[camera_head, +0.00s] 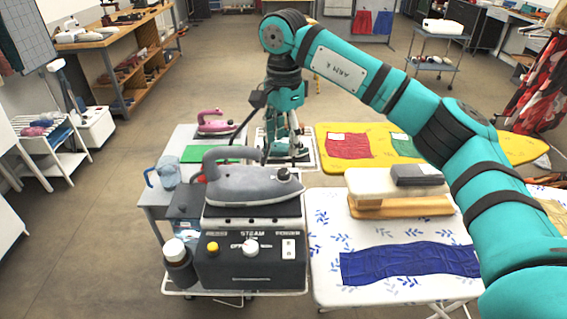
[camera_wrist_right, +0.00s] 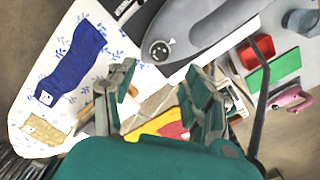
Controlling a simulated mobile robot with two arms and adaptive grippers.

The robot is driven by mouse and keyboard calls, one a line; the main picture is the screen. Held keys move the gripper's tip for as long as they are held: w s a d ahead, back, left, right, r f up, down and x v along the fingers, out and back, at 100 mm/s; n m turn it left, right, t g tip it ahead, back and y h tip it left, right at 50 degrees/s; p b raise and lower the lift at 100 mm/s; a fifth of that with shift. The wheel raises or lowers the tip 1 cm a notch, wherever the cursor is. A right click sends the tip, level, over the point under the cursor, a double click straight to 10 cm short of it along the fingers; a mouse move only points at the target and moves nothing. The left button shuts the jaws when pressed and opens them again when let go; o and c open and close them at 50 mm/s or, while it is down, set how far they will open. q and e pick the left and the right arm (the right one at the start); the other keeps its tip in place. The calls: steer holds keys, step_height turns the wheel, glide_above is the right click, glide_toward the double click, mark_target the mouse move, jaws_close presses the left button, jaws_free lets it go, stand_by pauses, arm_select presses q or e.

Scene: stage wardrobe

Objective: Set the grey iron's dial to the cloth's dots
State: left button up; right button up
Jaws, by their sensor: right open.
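The grey iron (camera_head: 240,186) rests on top of the black steam station (camera_head: 250,262). Its round dark dial (camera_head: 284,174) is at its right end; in the right wrist view the dial (camera_wrist_right: 159,50) shows small pale marks, too small to read. A blue cloth (camera_head: 408,263) lies on the leaf-patterned ironing board; in the right wrist view this cloth (camera_wrist_right: 72,60) bears a small white tag (camera_wrist_right: 45,97), its dots not readable. My right gripper (camera_head: 287,148) is open and empty, behind the iron and apart from it; its fingers (camera_wrist_right: 160,92) show spread in the wrist view. My left gripper is out of view.
The station front has a white knob (camera_head: 250,247) and a yellow button (camera_head: 212,247). A dark bottle (camera_head: 178,266) and a blue jug (camera_head: 165,173) stand left. A pink iron (camera_head: 215,122) is behind. Wooden pressing blocks (camera_head: 400,207) and a yellow board (camera_head: 470,150) lie right.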

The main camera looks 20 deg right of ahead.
mark_target(284, 172)
step_height(284, 172, down, 7)
steer(key=shift+f+p, duration=0.1)
steer(key=shift+p, duration=0.85)
steer(key=shift+f, duration=0.45)
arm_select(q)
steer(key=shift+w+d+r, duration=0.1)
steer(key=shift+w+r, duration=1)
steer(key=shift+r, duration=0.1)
arm_select(e)
jaws_close()
